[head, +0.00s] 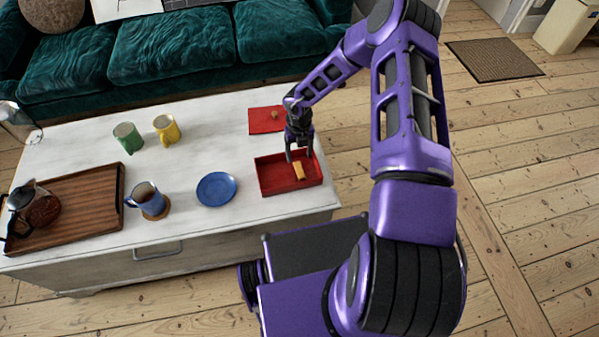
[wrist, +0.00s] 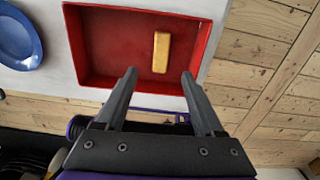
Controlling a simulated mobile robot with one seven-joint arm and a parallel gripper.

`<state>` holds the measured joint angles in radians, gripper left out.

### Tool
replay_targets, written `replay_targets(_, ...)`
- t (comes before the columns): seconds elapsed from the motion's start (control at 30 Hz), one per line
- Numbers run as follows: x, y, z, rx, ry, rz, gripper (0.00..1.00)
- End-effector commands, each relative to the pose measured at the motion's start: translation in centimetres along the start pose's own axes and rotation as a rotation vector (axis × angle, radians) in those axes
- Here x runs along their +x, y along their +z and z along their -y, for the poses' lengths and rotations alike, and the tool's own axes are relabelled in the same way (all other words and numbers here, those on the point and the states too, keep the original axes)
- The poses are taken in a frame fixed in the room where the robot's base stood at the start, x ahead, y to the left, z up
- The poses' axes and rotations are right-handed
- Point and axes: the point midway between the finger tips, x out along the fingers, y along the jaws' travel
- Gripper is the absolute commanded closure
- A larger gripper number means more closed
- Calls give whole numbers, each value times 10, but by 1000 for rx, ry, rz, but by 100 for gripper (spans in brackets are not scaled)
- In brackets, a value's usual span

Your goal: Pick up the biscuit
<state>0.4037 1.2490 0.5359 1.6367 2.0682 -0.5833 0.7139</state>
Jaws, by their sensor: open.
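The biscuit (head: 299,171) is a small golden-yellow bar lying flat in a red tray (head: 263,179) at the right end of the white table. In the wrist view the biscuit (wrist: 161,52) lies right of the middle of the red tray (wrist: 83,45). My gripper (head: 299,156) is above the tray, pointing down, with its fingers apart and nothing between them. In the wrist view my gripper (wrist: 160,76) has its two fingertips over the tray's near side, apart from the biscuit, which shows just beyond them.
A red box lid (head: 262,121) lies behind the tray. A blue plate (head: 216,189), a blue mug (head: 148,199), a yellow mug (head: 166,129), a green mug (head: 127,136) and a wooden tray (head: 85,210) with a coffee pot (head: 38,208) stand leftward. A green sofa (head: 170,48) is behind.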

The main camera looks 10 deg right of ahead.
Motion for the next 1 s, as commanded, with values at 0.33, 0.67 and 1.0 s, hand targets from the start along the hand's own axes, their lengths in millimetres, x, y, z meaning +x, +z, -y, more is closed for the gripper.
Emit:
replay_targets(0.33,34,0,0,-1,0,1,30)
replay_targets(0.67,77,-2,1,-1,0,0,30)
replay_targets(1.0,84,-2,2,-1,-1,1,39)
